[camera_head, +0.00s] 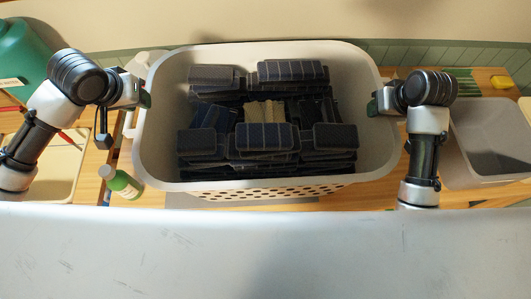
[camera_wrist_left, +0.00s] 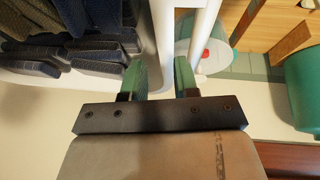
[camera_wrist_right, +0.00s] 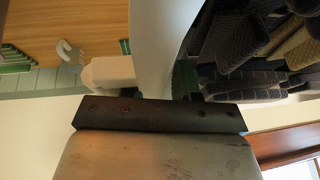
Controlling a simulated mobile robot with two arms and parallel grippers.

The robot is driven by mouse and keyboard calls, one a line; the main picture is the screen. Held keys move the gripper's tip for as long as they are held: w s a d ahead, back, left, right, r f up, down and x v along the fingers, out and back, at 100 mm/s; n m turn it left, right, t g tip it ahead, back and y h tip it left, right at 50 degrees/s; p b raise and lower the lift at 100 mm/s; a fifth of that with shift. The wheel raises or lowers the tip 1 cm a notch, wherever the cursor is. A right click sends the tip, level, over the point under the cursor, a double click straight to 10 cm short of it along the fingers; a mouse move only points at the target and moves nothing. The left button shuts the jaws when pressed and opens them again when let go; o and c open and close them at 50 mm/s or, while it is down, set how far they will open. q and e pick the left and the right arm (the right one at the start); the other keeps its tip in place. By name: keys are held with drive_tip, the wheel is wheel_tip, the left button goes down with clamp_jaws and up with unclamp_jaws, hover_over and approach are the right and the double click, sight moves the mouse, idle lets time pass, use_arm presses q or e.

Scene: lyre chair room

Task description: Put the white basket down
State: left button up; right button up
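The white basket (camera_head: 372,150) is in the middle of the head view, upright and filled with several dark folded cloths (camera_head: 265,137). My left gripper (camera_head: 143,98) is at its left rim; in the left wrist view the green fingers (camera_wrist_left: 160,82) stand on both sides of the white rim (camera_wrist_left: 161,45). My right gripper (camera_head: 377,103) is at the right rim. In the right wrist view the rim (camera_wrist_right: 158,50) runs between its fingers, and one finger is hidden behind white plastic. I cannot tell whether the basket's underside touches the surface below.
A wooden surface (camera_head: 365,196) lies below the basket. A green-and-white bottle (camera_head: 121,182) stands close to its left front. A grey bin (camera_head: 488,150) is at the right, a light tray (camera_head: 62,168) at the left, and a large green container (camera_head: 20,60) at the far left. A wall is behind.

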use_arm(q)
drive_tip(key=shift+v, duration=2.95)
use_arm(e)
drive_tip(key=v, duration=1.2)
drive_tip(key=shift+w, duration=0.1)
